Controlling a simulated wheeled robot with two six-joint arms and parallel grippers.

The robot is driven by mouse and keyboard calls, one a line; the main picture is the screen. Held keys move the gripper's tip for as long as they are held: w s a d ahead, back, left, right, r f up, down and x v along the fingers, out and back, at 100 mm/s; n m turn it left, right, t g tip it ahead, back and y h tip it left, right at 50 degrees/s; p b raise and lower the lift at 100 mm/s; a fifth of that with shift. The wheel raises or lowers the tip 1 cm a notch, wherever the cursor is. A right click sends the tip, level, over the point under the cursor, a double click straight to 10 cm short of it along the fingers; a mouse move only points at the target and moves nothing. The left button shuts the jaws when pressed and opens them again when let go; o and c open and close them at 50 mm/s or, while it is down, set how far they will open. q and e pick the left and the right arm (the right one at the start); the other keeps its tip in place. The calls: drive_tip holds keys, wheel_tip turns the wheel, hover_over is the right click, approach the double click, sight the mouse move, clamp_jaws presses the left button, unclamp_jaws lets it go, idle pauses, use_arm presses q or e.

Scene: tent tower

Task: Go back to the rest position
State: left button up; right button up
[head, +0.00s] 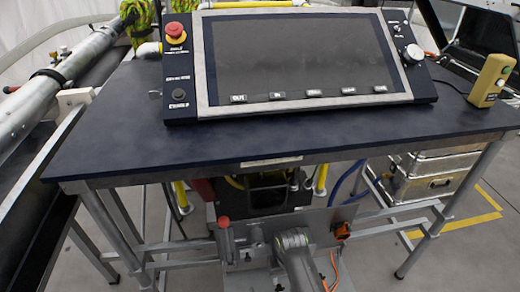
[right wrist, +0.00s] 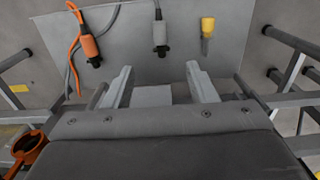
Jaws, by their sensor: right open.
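My right gripper (right wrist: 158,72) is open in the right wrist view. Its two pale fingers stand apart with nothing between them. A grey plate (right wrist: 135,60) lies beyond the fingertips. An orange plug (right wrist: 88,46), a grey plug (right wrist: 160,36) and a yellow-tipped plug (right wrist: 207,30) show on or above that plate, past the fingers. In the head view, a grey arm part of mine shows at the bottom middle, below the table's front edge, and the gripper's fingers are hard to make out there. My left gripper is in neither view.
A dark blue table (head: 130,120) fills the head view. It bears a control console (head: 300,60) with a red button (head: 175,31) and a yellow hand control (head: 489,80). Metal cases (head: 432,178) stand at the right. An orange ring-like part (right wrist: 28,152) sits left of my gripper.

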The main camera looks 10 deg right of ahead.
drive_tip(key=s+d+f, duration=0.6)
drive_tip(key=s+f, duration=0.3)
drive_tip(key=s, duration=0.2)
drive_tip(key=s+d+f, duration=0.6)
drive_tip(key=s+f, duration=0.4)
drive_tip(key=s+d+f+m+h, duration=0.1)
drive_tip(key=s+d, duration=0.2)
drive_tip(key=s, duration=0.3)
drive_tip(key=s+d+f, duration=0.2)
drive_tip(key=s, duration=0.4)
use_arm(q)
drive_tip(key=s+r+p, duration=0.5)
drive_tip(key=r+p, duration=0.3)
drive_tip(key=p, duration=0.5)
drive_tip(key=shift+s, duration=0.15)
use_arm(e)
drive_tip(key=s+r+t, duration=0.1)
drive_tip(key=s+r, duration=0.4)
drive_tip(key=r, duration=0.3)
drive_tip(key=shift+r, duration=0.2)
